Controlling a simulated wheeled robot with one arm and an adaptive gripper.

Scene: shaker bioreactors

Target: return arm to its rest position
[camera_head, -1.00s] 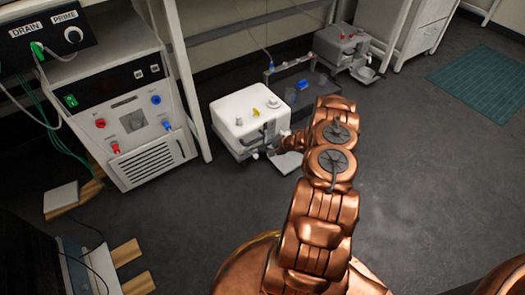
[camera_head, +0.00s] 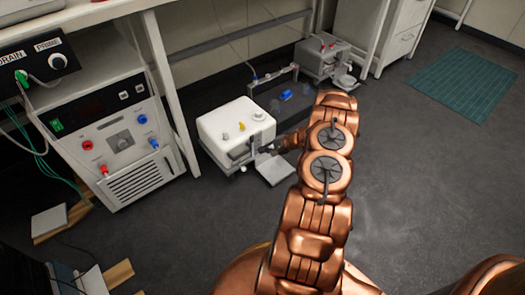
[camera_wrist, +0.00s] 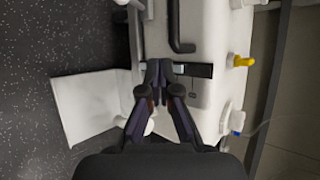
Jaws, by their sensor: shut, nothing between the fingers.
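My copper arm reaches from the bottom of the head view up toward a white bioreactor unit (camera_head: 232,125) on the floor. My gripper (camera_head: 272,149) is small in that view, beside the front of the unit. In the wrist view my gripper (camera_wrist: 158,66) is shut, its fingertips together with nothing between them. It is over or close against the white housing (camera_wrist: 205,100), near a dark slot and a black handle (camera_wrist: 183,45). I cannot tell whether the fingertips touch the housing.
A second unit (camera_head: 323,58) stands farther back, beyond a dark platform with a blue piece (camera_head: 285,95). A control cabinet (camera_head: 112,140) stands at the left. A white flap (camera_head: 275,169) juts out from the near unit. The floor (camera_head: 410,190) at right is clear up to a green mat (camera_head: 464,84).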

